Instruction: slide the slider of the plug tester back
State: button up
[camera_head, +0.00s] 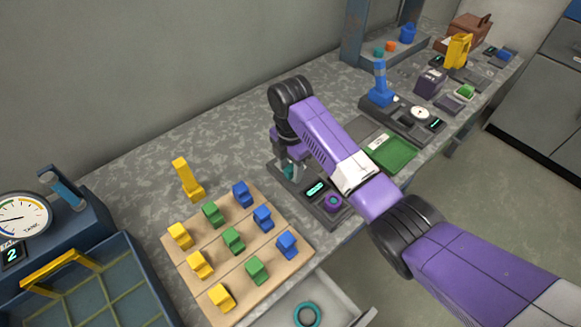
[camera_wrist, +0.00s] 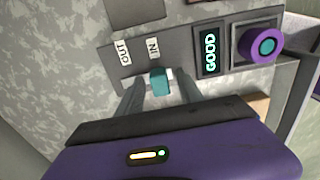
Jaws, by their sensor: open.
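The plug tester (camera_head: 338,219) is a dark grey block on the counter under my gripper; it also shows in the wrist view (camera_wrist: 185,44). Its lit display (camera_wrist: 209,54) reads GOOD, and a purple ring with a teal centre (camera_wrist: 264,46) sits beside it. The teal slider (camera_wrist: 159,79) stands near the IN label (camera_wrist: 153,46), with the OUT label (camera_wrist: 122,52) to its left. My gripper (camera_wrist: 160,90) is open, one finger on each side of the slider. I cannot tell whether either finger touches it. In the head view my gripper (camera_head: 290,168) partly hides the slider area.
A wooden board (camera_head: 205,246) with yellow, green and blue pieces lies left of the tester. A green tray (camera_head: 393,152) lies to the right, behind my arm. An open drawer (camera_head: 335,300) with a teal ring (camera_head: 307,315) juts out in front.

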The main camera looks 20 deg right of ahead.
grip_shut()
dwell(1.3)
